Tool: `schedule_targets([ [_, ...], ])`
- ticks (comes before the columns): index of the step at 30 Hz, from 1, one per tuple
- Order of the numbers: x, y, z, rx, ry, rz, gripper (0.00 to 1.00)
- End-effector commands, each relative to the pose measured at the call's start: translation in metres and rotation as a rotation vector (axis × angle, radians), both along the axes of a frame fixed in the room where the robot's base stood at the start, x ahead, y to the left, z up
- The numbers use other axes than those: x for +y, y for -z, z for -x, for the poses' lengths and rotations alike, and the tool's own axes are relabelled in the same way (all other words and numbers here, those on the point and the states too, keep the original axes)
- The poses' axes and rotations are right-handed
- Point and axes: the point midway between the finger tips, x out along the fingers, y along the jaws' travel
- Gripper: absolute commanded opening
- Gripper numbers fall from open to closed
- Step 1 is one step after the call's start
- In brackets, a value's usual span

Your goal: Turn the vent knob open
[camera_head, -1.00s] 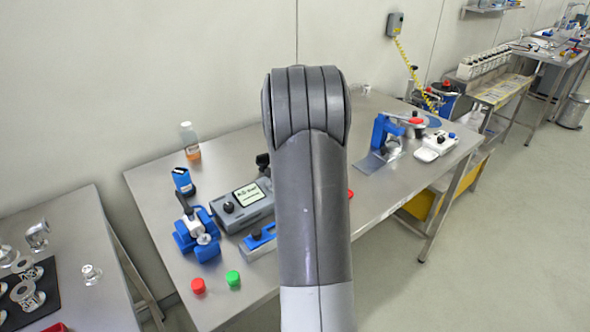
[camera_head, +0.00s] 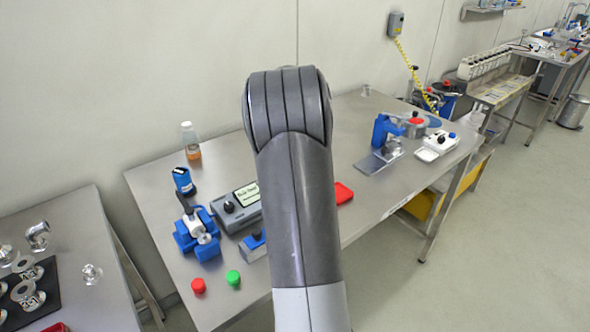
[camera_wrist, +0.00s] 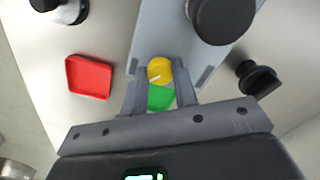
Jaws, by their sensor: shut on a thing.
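In the wrist view, a round yellow knob (camera_wrist: 159,69) with a pale mark sits on a light grey panel (camera_wrist: 150,32). A green patch (camera_wrist: 160,97) shows just below it. My gripper (camera_wrist: 160,85) has one finger on each side of the yellow knob and is shut on it. A large black round knob (camera_wrist: 224,14) stands on the same panel, beyond the fingertips. In the head view, my arm hides the gripper and the yellow knob. The grey unit (camera_head: 238,219) with a lit display and a black knob shows partly to the left of my arm.
A red tray (camera_head: 343,193) lies right of my arm; it also shows in the wrist view (camera_wrist: 89,77). A black knobbed part (camera_wrist: 257,79) stands right of the panel. Blue fixtures, a bottle (camera_head: 190,141), and red and green caps (camera_head: 233,278) stand on the left.

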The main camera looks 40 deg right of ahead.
Motion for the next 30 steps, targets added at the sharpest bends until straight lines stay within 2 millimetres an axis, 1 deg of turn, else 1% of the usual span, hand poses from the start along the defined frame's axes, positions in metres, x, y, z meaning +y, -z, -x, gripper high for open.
schedule_targets([
  [16, 0.0001, -0.0004, -0.0007, -0.001, 0.024, 0.000, 0.04],
  [17, 0.0001, -0.0004, -0.0007, -0.001, 0.024, 0.000, 0.28],
  [18, 0.0001, -0.0003, -0.0007, -0.001, 0.024, 0.000, 0.31],
  [24, 0.0001, -0.0002, -0.0003, -0.001, 0.023, 0.000, 0.48],
  [30, 0.0000, -0.0001, -0.0001, 0.000, 0.023, 0.000, 0.48],
])
